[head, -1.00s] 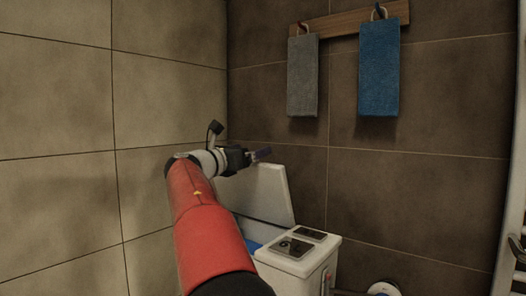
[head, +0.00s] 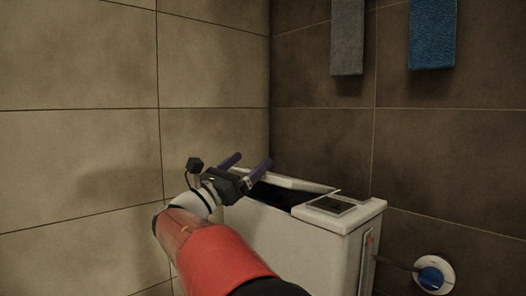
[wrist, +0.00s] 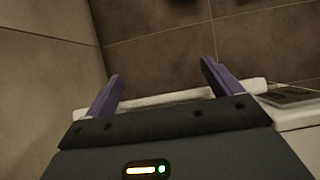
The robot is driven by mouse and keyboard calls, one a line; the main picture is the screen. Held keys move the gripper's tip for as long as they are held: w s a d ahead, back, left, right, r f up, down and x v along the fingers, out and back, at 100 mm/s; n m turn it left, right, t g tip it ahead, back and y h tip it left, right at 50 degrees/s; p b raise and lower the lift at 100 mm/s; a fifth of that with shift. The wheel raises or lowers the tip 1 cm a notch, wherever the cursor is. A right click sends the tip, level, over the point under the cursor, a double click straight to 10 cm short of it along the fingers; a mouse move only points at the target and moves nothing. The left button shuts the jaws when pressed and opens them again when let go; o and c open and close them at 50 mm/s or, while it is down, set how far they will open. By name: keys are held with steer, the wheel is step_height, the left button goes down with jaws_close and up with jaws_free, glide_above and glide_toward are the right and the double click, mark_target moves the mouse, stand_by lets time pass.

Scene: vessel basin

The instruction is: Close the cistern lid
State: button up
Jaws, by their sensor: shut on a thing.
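The white cistern (head: 275,235) stands in the corner of the room. Its lid (head: 295,183) is tilted at a low angle, with a dark gap between it and the cistern's front rim. My gripper (head: 250,160) is at the lid's left part, with its two purple fingers spaced apart and shut on the lid. In the wrist view the lid's white edge (wrist: 165,98) runs across between the fingers of my gripper (wrist: 160,72) and past the right one. The exact contact is hard to see.
A fixed top section with a dark panel (head: 331,205) is at the cistern's right end. A round white and blue fitting (head: 433,274) is low on the right wall. Grey (head: 347,38) and blue (head: 433,35) towels hang above. Tiled walls close in behind and left.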

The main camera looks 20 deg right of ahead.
step_height(320, 180, down, 6)
steer(key=a+t+h, duration=0.1)
steer(key=h, duration=0.2)
steer(key=shift+s+a+f+t, duration=0.15)
steer(key=shift+s+a+t, duration=0.05)
steer(key=shift+a+t, duration=0.2)
steer(key=shift+f, duration=0.1)
steer(key=o, duration=1.1)
steer(key=v, duration=0.8)
